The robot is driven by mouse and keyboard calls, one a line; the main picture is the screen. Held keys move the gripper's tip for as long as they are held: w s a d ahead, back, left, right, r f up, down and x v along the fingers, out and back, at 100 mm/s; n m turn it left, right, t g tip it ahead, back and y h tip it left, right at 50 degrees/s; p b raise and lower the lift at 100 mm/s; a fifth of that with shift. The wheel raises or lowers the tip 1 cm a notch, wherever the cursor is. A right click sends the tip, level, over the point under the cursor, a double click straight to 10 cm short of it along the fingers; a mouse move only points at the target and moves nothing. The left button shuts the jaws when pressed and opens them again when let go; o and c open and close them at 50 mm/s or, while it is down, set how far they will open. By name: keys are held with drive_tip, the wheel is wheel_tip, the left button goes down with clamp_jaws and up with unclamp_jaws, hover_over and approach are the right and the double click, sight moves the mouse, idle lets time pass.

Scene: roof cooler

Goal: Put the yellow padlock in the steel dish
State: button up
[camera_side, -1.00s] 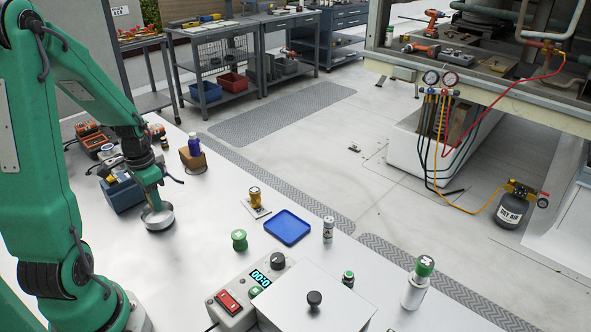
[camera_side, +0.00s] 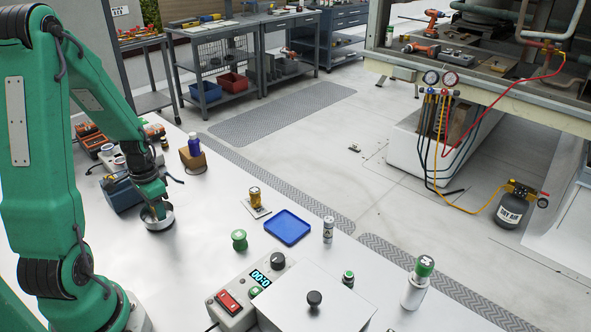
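The steel dish (camera_side: 160,225) is a small round grey bowl on the metal bench, at left centre. My gripper (camera_side: 158,210) points down right over it, with its fingertips at or inside the rim. The fingers are small and partly hidden, so I cannot tell whether they are open or shut. I cannot clearly make out a yellow padlock; anything between the fingers or inside the dish is too small or hidden to tell.
A yellow-brown upright item (camera_side: 255,196) stands on a pale square, near a blue tray (camera_side: 288,227) and a green knob-like item (camera_side: 239,240). A control box (camera_side: 240,295) is in front.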

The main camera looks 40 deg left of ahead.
drive_tip(key=shift+r, duration=0.2)
drive_tip(key=shift+r, duration=6)
drive_tip(key=d+r+t, duration=0.2)
drive_tip(key=d+r, duration=0.3)
drive_tip(key=d, duration=0.6)
drive_tip(key=s+d+r+t, duration=0.1)
drive_tip(key=d+r+t, duration=0.2)
drive_tip(key=d+r, duration=0.3)
drive_tip(key=d, duration=0.5)
drive_tip(key=shift+s+d+t, duration=0.25)
drive_tip(key=shift+s+t, duration=0.05)
